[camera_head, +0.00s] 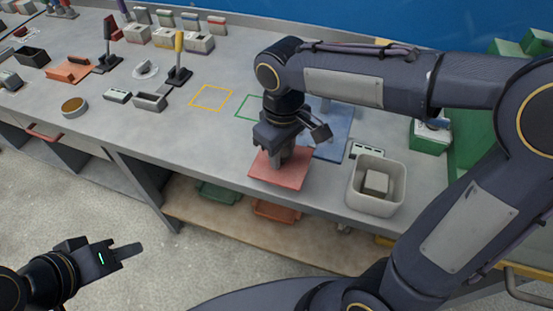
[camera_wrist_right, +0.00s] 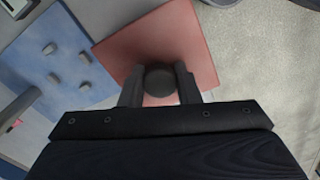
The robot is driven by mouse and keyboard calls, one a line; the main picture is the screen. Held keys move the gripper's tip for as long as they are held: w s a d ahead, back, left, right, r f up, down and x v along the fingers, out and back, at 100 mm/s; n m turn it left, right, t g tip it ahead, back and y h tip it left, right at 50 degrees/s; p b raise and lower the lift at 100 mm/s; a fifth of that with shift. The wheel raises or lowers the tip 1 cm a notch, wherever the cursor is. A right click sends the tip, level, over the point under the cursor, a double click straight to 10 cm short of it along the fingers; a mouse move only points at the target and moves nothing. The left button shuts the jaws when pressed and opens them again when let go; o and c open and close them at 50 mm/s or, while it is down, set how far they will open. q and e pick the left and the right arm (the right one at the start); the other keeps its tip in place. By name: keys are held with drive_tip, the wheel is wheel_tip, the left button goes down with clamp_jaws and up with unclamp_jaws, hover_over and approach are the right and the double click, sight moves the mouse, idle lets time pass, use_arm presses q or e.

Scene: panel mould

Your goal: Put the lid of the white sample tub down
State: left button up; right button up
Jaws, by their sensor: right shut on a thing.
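The lid (camera_head: 279,170) is a flat, reddish square plate with a dark round knob (camera_wrist_right: 160,80) in its middle. My right gripper (camera_head: 284,152) points down and is shut on this knob, with a finger on either side. The lid is at the bench's front edge; I cannot tell whether it touches the bench top. It also shows in the right wrist view (camera_wrist_right: 185,40). The white sample tub (camera_head: 362,201) stands open to the right, with a grey block (camera_head: 376,183) inside. My left gripper (camera_head: 128,251) is at the lower left, away from the bench; its opening is unclear.
A blue board with pegs (camera_head: 337,131) lies behind the lid. Yellow (camera_head: 211,97) and green (camera_head: 240,108) outlines mark bare bench to the left. A grey tray (camera_head: 149,103) and a round dish (camera_head: 74,106) stand farther left. Trays sit on the shelf below.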

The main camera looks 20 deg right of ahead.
drive_tip(key=shift+w+a+f, duration=0.15)
drive_tip(key=shift+w+f, duration=0.75)
drive_tip(key=shift+f, duration=0.2)
drive_tip(key=shift+w+f, duration=0.15)
drive_tip(key=shift+f, duration=0.8)
drive_tip(key=shift+w+f, duration=0.1)
drive_tip(key=shift+f, duration=0.8)
drive_tip(key=shift+f+b, duration=0.15)
drive_tip(key=shift+b, duration=0.2)
drive_tip(key=o, duration=1)
drive_tip(key=shift+c, duration=0.2)
